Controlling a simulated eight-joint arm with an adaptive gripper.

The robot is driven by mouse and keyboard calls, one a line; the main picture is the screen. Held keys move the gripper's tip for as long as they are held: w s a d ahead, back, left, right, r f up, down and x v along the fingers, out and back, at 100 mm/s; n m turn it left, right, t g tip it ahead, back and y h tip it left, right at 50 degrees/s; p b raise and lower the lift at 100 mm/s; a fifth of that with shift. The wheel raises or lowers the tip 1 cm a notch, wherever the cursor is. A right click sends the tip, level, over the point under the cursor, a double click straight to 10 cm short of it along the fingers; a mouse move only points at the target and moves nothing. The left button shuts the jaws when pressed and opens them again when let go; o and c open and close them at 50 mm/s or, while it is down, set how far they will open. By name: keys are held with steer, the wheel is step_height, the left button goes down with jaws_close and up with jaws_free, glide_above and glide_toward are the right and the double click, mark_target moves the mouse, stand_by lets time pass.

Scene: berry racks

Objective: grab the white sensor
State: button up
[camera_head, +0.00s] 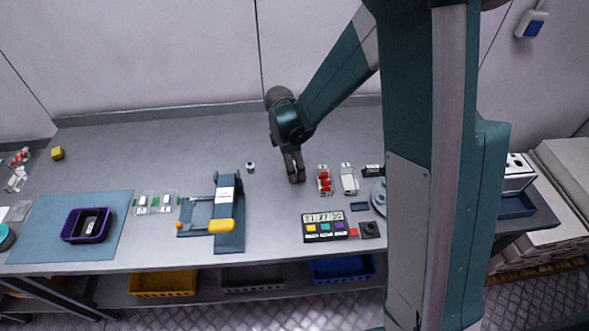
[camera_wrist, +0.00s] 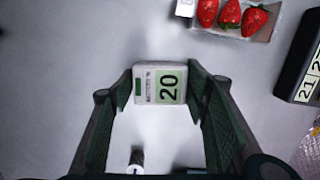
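A white block-shaped device, which looks like the white sensor (camera_wrist: 160,83), has a pale green face reading "20" and a dark green patch. It shows in the wrist view between the tips of my gripper (camera_wrist: 160,72). One dark green finger stands on each side, with almost no gap; I cannot tell whether they touch it. The fingers are spread apart. In the head view my gripper (camera_head: 296,176) points down low over the middle of the table, and the device cannot be made out there.
A strawberry tray (camera_head: 325,181) and a timer (camera_head: 325,227) stand to the right. A small white-and-dark item (camera_head: 251,167) is left of my gripper; it also shows in the wrist view (camera_wrist: 137,160). A blue fixture with a yellow handle (camera_head: 221,226) is at lower left. The back table is clear.

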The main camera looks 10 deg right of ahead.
mark_target(295, 165)
steer(key=c, duration=0.5)
steer(key=shift+o, duration=0.2)
steer(key=shift+r, duration=0.1)
steer(key=shift+r+p, duration=0.4)
steer(key=shift+r, duration=4.5)
